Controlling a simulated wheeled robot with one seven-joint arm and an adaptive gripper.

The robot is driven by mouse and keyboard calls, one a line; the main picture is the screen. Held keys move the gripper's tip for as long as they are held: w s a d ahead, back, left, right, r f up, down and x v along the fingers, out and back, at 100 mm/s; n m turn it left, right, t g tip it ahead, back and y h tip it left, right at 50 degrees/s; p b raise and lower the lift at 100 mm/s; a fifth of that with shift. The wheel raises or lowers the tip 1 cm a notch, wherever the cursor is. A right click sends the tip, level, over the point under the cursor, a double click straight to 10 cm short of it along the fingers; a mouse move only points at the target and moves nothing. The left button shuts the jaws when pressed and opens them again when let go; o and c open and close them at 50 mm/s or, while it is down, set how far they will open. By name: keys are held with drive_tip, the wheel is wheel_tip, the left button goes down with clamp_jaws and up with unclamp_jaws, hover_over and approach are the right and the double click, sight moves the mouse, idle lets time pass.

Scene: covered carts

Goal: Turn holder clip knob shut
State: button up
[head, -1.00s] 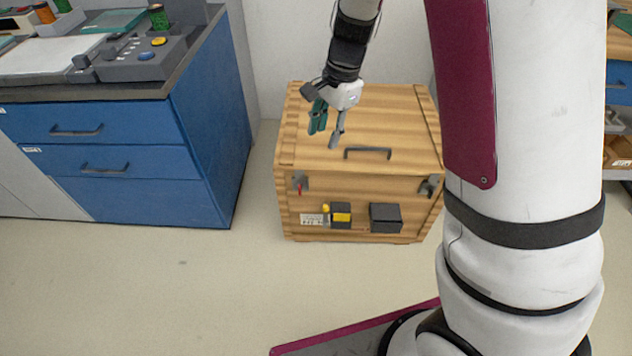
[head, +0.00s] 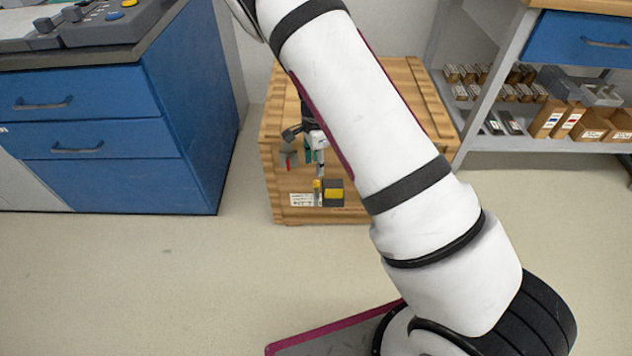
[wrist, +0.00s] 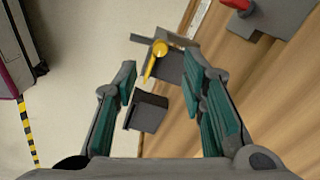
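The yellow knob (wrist: 160,48) with its long pointer sits by a dark holder clip (wrist: 172,68) on the crate's front face. In the head view the yellow knob (head: 317,184) shows left of the dark holder (head: 334,186), which has a yellow part on it. My gripper (wrist: 160,82) is open, with teal pads on both fingers. In the wrist view the knob lies ahead, between the finger directions, and nothing is held. In the head view my gripper (head: 316,156) is just above the knob. Whether a finger touches anything cannot be told.
The wooden crate (head: 277,185) stands on the floor. A grey latch with a red lever (wrist: 238,3) is close by. Blue drawers (head: 95,150) stand left, shelving (head: 480,148) right.

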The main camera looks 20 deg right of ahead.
sight(316, 181)
wheel_tip(316, 181, down, 7)
drive_tip(key=shift+f+b, duration=0.15)
drive_tip(key=shift+b, duration=1.05)
drive_tip(key=shift+c, duration=0.4)
clamp_jaws()
